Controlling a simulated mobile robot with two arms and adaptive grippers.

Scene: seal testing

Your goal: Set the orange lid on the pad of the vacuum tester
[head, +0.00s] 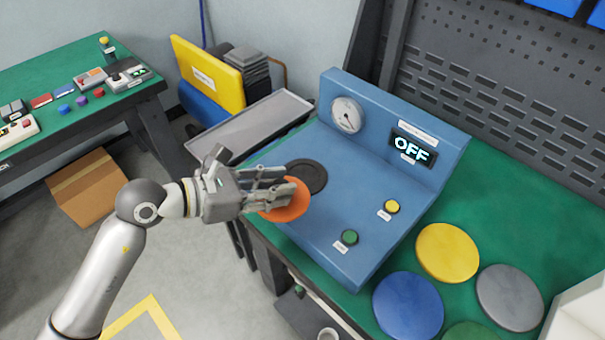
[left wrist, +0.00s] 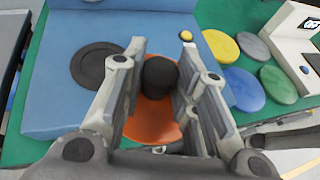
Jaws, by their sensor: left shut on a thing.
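The orange lid (head: 287,206) is a round disc held by my left gripper (head: 292,188), over the left part of the blue vacuum tester (head: 330,215). In the left wrist view the fingers of my left gripper (left wrist: 158,75) are shut on the lid's dark knob (left wrist: 159,74), with the orange disc (left wrist: 150,125) below. The tester's round black pad (head: 307,176) is bare where it shows, just behind the lid; it also shows in the left wrist view (left wrist: 97,66), left of the gripper. The tester's display (head: 413,149) reads OFF. My right gripper is not in view.
A gauge (head: 346,115), a green button (head: 349,237) and a yellow button (head: 391,207) are on the tester. Yellow (head: 447,252), blue (head: 408,306) and grey (head: 510,298) discs lie on the green table to its right. A grey tray (head: 250,125) stands at left.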

